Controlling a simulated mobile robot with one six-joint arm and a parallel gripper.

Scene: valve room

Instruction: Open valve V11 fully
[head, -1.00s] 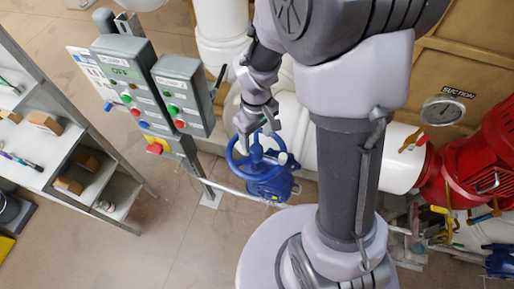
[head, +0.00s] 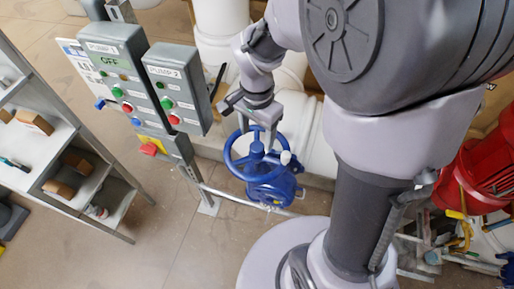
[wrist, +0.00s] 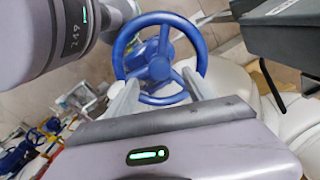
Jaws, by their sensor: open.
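A blue valve with a round spoked handwheel (head: 230,160) stands on a pipe near the middle of the head view. No tag reading V11 is legible on it. The handwheel also shows in the wrist view (wrist: 160,18), facing the camera. My gripper (head: 257,132) is just over the handwheel in the head view. In the wrist view my gripper (wrist: 160,78) has its two fingers apart, one toward each side of the wheel's near part. I cannot tell whether the fingers touch the rim. Nothing is held between them.
Pump control boxes (head: 118,75) on a post stand close left of the valve. A grey shelf (head: 60,165) is at far left. A red pump (head: 485,170) is at right. White pipes (head: 220,45) run behind the valve. Floor (head: 165,225) is clear at front left.

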